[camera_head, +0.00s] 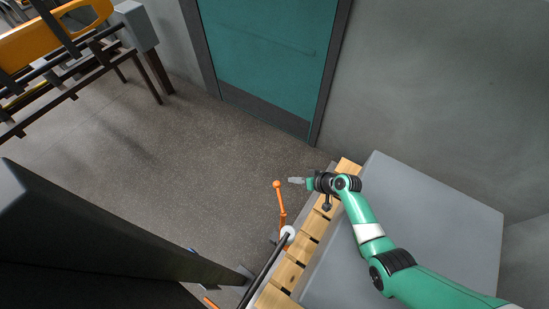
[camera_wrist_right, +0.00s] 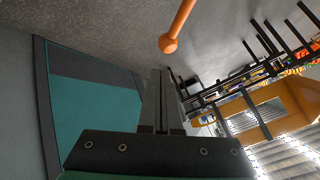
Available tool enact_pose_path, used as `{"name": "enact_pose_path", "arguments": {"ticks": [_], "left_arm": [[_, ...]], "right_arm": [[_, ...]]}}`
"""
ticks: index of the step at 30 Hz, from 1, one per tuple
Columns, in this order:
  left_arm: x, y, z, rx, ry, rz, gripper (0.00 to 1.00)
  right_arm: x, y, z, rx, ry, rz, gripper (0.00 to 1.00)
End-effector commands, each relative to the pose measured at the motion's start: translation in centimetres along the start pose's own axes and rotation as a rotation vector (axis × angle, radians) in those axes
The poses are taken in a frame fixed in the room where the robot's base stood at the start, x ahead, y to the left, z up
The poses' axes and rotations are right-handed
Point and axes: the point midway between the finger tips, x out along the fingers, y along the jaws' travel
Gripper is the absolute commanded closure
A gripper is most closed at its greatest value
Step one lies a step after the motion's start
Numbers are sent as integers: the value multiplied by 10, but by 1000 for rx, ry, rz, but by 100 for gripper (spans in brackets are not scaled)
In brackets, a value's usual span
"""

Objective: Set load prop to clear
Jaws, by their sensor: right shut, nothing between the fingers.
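An orange lever with a round knob (camera_head: 279,201), which seems to be the load prop, stands up beside the wooden slats in the head view. Its orange rod and knob (camera_wrist_right: 177,32) also show in the right wrist view, just beyond my fingertips. My right gripper (camera_head: 292,181) is just right of the knob in the head view, with a visible gap between them. In the wrist view my right gripper (camera_wrist_right: 160,75) has its fingers together, with nothing between them. The lower end of the lever is partly hidden near a white round part (camera_head: 288,232). My left gripper is not in view.
A grey block (camera_head: 420,190) sits on the slatted wooden pallet (camera_head: 312,226) under my right arm. A large dark structure (camera_head: 90,240) fills the lower left. A teal door (camera_head: 270,50) and a yellow-and-black machine (camera_head: 45,45) stand behind. The floor (camera_head: 180,150) between is clear.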

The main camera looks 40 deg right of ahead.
Motion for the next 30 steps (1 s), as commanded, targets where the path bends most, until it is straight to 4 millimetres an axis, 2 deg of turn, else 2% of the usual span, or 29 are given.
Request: {"name": "enact_pose_path", "arguments": {"ticks": [1,3,6,11,17,24,30], "left_arm": [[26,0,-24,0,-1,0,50],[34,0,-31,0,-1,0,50],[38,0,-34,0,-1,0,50],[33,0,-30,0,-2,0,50],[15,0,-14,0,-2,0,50],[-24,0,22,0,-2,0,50],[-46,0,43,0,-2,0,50]], "right_arm": [[-27,12,12,70,-39,30,100],[-41,27,24,119,-49,57,100],[-50,38,26,149,-44,75,100],[-47,43,26,150,-38,79,100],[-25,46,31,146,-38,77,100],[23,51,34,146,-38,77,100],[62,52,33,146,-38,78,100]]}}
